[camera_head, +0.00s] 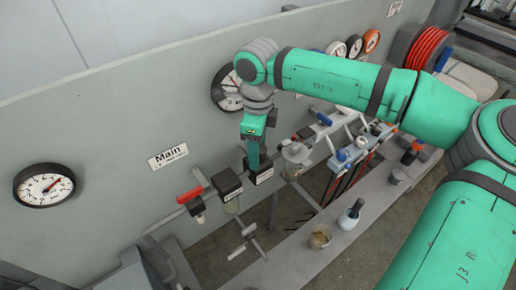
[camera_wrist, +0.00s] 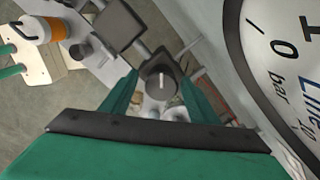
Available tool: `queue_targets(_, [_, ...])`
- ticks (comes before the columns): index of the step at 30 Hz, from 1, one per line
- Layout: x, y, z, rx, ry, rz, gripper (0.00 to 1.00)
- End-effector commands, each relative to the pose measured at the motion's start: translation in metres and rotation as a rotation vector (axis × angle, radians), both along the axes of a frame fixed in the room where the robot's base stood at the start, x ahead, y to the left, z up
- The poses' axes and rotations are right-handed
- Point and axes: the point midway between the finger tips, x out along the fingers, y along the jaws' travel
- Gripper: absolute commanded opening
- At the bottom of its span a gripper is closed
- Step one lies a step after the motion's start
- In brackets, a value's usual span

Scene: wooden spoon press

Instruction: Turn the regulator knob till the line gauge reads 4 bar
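The regulator knob (camera_wrist: 160,84) is dark and round with a pale pointer line, and shows in the wrist view between my two green fingers. My gripper (camera_wrist: 158,88) is open, with a finger on each side of the knob and a small gap visible; contact cannot be told. In the head view my gripper (camera_head: 252,168) points down over the regulator unit, and hides the knob. The line gauge (camera_wrist: 288,50) is a white dial at the right of the wrist view, cut off. In the head view the line gauge (camera_head: 224,90) is partly behind my wrist; its reading cannot be told.
The main gauge (camera_head: 44,185) and a "Main" label (camera_head: 168,157) are on the grey panel at left. A red-handled valve (camera_head: 190,195) is left of the regulator. A cup (camera_head: 320,236) and a bottle (camera_head: 350,214) stand on the front ledge.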

Motion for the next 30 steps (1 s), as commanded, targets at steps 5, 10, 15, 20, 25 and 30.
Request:
queue_targets(5, [0.0, -0.001, -0.001, -0.002, 0.0, -0.002, 0.56])
queue_targets(10, [0.001, -0.002, 0.002, -0.003, 0.0, -0.002, 0.56])
queue_targets(15, [0.001, -0.002, 0.021, -0.003, -0.003, -0.003, 0.56])
queue_targets(20, [0.001, -0.002, 0.051, -0.004, -0.003, -0.003, 0.56])
queue_targets(25, [0.0, -0.002, 0.081, -0.002, -0.001, -0.003, 0.56])
queue_targets(30, [0.0, -0.002, 0.1, -0.002, -0.001, -0.002, 0.56])
